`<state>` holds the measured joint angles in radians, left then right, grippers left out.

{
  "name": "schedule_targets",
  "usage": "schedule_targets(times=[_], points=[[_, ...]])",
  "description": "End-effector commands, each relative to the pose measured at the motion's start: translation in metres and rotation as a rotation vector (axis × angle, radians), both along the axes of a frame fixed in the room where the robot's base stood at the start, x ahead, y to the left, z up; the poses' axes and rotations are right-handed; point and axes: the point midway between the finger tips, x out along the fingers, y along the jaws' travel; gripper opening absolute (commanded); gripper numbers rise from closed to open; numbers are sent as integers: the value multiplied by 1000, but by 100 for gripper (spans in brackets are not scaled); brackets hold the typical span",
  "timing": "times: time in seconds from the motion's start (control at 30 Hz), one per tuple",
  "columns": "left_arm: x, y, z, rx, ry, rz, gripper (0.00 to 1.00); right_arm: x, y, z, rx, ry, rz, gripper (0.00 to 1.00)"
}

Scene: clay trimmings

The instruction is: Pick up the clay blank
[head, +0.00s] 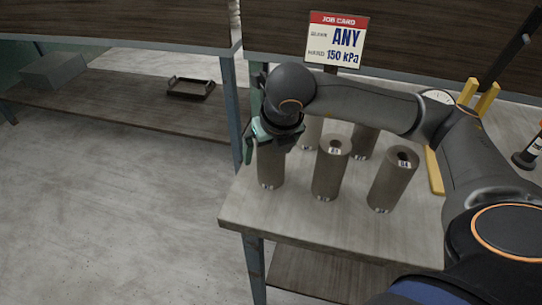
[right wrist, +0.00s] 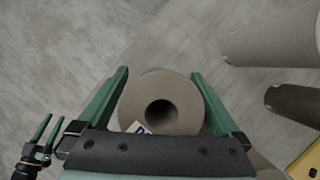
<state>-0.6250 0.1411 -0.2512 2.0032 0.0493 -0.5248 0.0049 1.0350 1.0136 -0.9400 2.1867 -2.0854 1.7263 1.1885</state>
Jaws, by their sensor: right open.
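Several grey-brown hollow clay blanks stand upright on the table (head: 240,210). The leftmost blank (head: 270,168) is under my right gripper (head: 270,142), its top hidden by the hand. In the right wrist view this blank (right wrist: 185,95) shows its round hole and part of a label, and lies between the two green fingers of my open right gripper (right wrist: 160,98), a finger on either side. I cannot tell whether they touch it. Labelled blanks stand at front middle (head: 330,172) and right (head: 393,182). Two more (head: 312,132) (head: 363,142) stand behind, partly hidden.
A job card (head: 337,40) at the back reads "ANY" and "150 kPa". Yellow uprights (head: 487,98) and a black-handled item (head: 528,152) are at the right. A dark tray (head: 190,87) lies on another bench's lower shelf. The floor at left is clear.

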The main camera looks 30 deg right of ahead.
Motion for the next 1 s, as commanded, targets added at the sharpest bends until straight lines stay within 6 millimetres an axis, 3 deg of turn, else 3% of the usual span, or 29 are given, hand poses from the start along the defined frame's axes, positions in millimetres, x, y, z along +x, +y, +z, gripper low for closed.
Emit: schedule_targets(times=[0.07,0.9,1.0], points=[[0,0,-1,1,1,-1,50,0,0,0,0,0,-1,93],[-6,0,-4,0,12,-1,50,0,0,1,-1,0,-1,0],[-6,0,-4,0,12,-1,50,0,0,1,-1,-1,-1,0]])
